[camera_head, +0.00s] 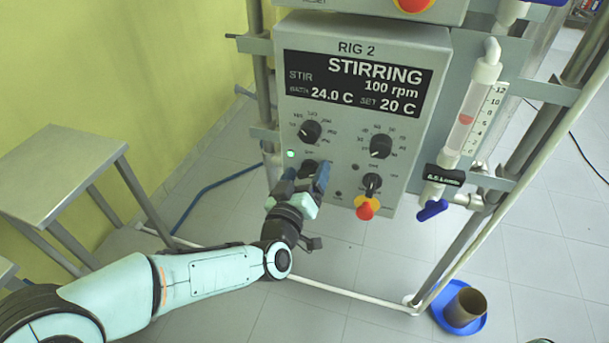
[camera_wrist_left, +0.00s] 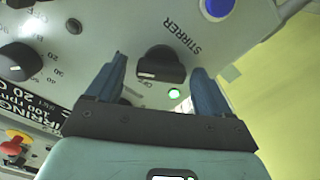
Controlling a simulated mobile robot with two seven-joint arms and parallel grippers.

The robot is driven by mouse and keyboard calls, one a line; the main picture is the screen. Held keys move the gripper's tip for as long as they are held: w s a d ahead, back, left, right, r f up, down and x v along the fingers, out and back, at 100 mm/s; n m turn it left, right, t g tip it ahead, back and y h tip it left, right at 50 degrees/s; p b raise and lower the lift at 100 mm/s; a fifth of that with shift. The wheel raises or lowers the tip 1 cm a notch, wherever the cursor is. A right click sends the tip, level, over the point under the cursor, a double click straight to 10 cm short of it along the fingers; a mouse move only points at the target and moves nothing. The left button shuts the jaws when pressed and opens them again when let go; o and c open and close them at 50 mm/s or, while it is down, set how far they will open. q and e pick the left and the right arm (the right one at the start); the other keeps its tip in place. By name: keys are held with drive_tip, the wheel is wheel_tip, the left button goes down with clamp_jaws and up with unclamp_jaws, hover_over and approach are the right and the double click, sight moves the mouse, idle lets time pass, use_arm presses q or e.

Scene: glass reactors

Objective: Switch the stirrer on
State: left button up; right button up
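The control box (camera_head: 345,50) is labelled RIG 2. Its display (camera_head: 352,82) reads STIRRING, 100 rpm, with bath 24.0 C and set 20 C. My left gripper (camera_head: 314,178) is at the lower left of the panel. In the left wrist view the black stirrer knob (camera_wrist_left: 160,65), beside the word STIRRER, lies between the fingertips of the left gripper (camera_wrist_left: 159,68). The fingers are apart, with a small gap visible on each side of the knob. A green lamp (camera_wrist_left: 174,93) near the knob is lit; it also shows in the head view (camera_head: 291,154). My right gripper is not seen.
Other dark knobs (camera_head: 310,131) (camera_head: 381,145) and a red and yellow knob (camera_head: 367,207) are close by on the panel. A flow tube (camera_head: 470,105) stands at the right. A grey side table (camera_head: 62,170) is at the left. A blue dish (camera_head: 478,322) is on the floor.

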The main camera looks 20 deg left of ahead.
use_arm(q)
drive_tip(key=shift+s, duration=0.15)
drive_tip(key=s, duration=1.3)
drive_tip(key=shift+a+b, duration=0.25)
drive_tip(key=shift+b, duration=0.2)
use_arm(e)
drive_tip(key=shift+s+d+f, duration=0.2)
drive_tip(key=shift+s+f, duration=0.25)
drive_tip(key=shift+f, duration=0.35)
